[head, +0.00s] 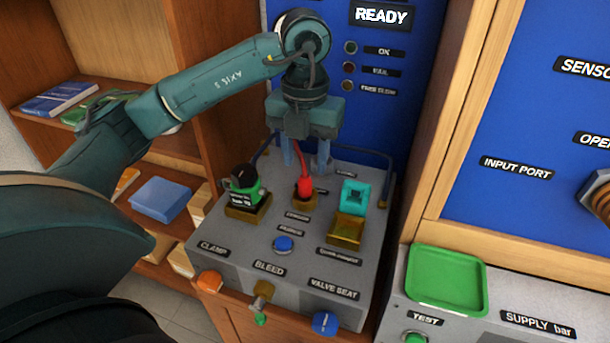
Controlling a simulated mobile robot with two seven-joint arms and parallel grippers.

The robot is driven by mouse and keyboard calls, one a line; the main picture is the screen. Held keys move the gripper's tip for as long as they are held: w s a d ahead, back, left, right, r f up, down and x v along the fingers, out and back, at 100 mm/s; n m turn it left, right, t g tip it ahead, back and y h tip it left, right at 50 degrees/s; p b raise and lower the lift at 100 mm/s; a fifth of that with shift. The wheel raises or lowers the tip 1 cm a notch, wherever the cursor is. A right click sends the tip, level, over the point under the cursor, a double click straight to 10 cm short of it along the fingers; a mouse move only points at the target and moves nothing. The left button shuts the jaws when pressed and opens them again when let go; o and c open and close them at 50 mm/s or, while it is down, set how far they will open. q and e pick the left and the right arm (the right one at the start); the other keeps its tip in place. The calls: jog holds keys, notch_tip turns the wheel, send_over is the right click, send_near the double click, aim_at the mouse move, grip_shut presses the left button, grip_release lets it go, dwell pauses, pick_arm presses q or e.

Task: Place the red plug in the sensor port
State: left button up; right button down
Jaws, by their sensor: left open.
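The red plug (305,188) stands upright in a small brass-coloured socket (300,203) on the grey testbench (355,271). A red cable rises from the plug toward my gripper. The label near this socket is too small to read, so I cannot tell if it is the sensor port. My left gripper (307,166) points down, directly above and behind the plug. Its two fingers are apart, and nothing shows held between them. My right gripper is not in view.
A green-and-black regulator (245,186) stands left of the plug. A cyan block (354,193) and a brass square holder (346,230) stand right. Knobs line the bench front. A green tray (446,281) lies on the right-hand unit. A blue panel rises behind.

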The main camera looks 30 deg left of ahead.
aim_at(305, 178)
pick_arm(q)
notch_tip(305, 178, up, 6)
jog(key=p, duration=0.1)
jog(key=shift+r, duration=0.15)
dwell(0.5)
